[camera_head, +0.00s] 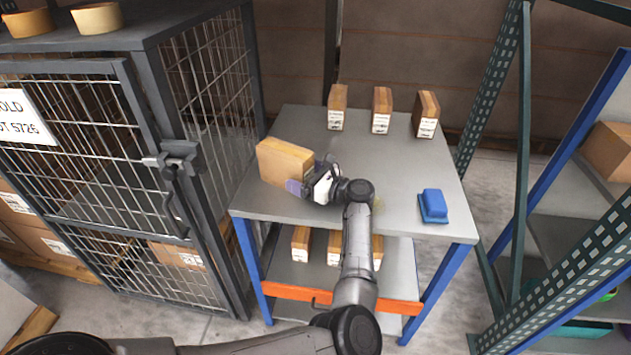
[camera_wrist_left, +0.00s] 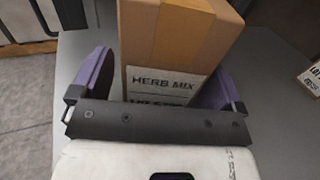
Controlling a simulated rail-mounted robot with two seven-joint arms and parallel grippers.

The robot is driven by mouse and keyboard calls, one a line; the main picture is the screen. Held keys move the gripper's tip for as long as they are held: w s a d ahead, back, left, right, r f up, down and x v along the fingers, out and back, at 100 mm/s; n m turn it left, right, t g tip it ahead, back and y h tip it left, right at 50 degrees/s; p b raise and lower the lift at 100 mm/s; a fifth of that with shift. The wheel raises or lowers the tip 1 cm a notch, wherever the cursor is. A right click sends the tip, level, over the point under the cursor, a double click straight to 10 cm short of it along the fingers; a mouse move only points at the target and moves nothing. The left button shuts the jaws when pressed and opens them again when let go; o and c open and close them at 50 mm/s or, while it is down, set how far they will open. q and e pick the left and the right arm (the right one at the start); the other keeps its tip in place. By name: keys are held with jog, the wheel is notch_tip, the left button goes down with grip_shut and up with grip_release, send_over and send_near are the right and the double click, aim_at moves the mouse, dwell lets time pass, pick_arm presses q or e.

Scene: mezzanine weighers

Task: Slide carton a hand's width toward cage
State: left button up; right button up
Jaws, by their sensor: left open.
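The carton (camera_head: 284,162), a brown box, stands on the left part of the grey table (camera_head: 300,125), close to the cage. In the left wrist view the carton (camera_wrist_left: 172,40) shows a white label reading "HERB MIX". My left gripper (camera_head: 303,186) is at its near right side. The gripper's purple fingers (camera_wrist_left: 163,80) are open, one on each side of the carton's labelled end; I cannot tell whether they touch it. The wire mesh cage (camera_head: 205,85) stands to the left of the table. My right gripper is not in view.
Three small cartons (camera_head: 381,110) stand along the table's back edge. A blue block-like object (camera_head: 432,205) lies at the right. More cartons (camera_head: 300,243) sit on the lower shelf. A green rack upright (camera_head: 494,85) stands at the right. The table's middle is clear.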

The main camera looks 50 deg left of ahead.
pick_arm(q)
jog(key=shift+x, duration=0.8)
jog(key=shift+c, duration=0.3)
jog(key=c, duration=1.2)
